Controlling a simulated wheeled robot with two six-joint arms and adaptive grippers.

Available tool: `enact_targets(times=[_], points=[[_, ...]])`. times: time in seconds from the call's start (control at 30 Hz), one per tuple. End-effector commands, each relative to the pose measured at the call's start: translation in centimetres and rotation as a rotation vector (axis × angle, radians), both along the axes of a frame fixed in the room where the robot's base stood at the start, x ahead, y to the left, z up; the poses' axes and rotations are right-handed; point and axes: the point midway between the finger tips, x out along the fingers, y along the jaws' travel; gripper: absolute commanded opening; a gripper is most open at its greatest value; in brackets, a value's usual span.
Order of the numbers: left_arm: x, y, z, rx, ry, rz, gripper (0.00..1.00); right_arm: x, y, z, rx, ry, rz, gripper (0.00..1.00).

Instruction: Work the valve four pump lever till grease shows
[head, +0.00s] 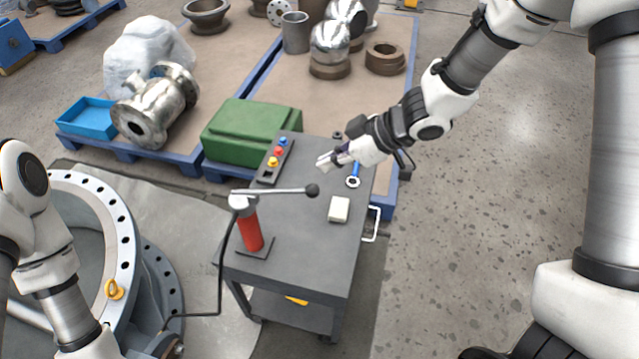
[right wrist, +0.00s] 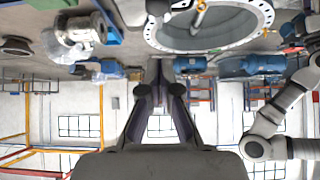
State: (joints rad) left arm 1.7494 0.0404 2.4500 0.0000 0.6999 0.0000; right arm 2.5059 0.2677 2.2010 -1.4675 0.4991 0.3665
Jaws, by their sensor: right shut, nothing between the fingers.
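The grease pump (head: 250,230) has a red upright body on a square plate at the near left of a grey cart. Its silver lever (head: 275,191) lies about level and points right, ending in a black knob (head: 312,190). A black hose runs from the pump down to the large grey valve ring (head: 88,192) at the left, which also shows at the top of the right wrist view (right wrist: 208,38). I see no grease. My right gripper (head: 325,162) is shut and empty, above the cart's far part, beyond the knob and apart from it. My left gripper is out of view.
On the cart top (head: 300,240) are a blue wrench (head: 353,178), a white block (head: 339,209) and a strip of coloured knobs (head: 274,162). A green case (head: 250,130) and a metal valve body (head: 155,104) rest on pallets behind. Floor at the right is clear.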

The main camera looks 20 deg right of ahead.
Motion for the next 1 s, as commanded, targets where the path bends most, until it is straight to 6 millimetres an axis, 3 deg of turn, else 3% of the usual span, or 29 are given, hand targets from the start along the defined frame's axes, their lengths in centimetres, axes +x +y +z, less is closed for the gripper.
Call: enact_targets(times=[0.13, 0.33, 0.77, 0.87, 1.0], points=[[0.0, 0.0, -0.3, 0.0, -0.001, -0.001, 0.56, 1.2, 1.9, -2.5, -0.004, 0.003, 0.003, 0.0], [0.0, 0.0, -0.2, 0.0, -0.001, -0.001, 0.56, 1.2, 1.8, -5.4, 0.001, 0.002, -0.001, 0.0], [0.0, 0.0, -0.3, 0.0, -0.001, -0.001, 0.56, 1.2, 1.8, -6.2, 0.002, -0.001, 0.0, 0.0], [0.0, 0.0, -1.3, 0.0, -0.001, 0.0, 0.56, 1.1, 1.6, -7.1, 0.019, -0.009, -0.002, 0.0], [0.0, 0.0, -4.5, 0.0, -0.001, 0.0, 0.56, 0.8, 1.2, -9.7, 0.091, -0.053, -0.004, 0.0]])
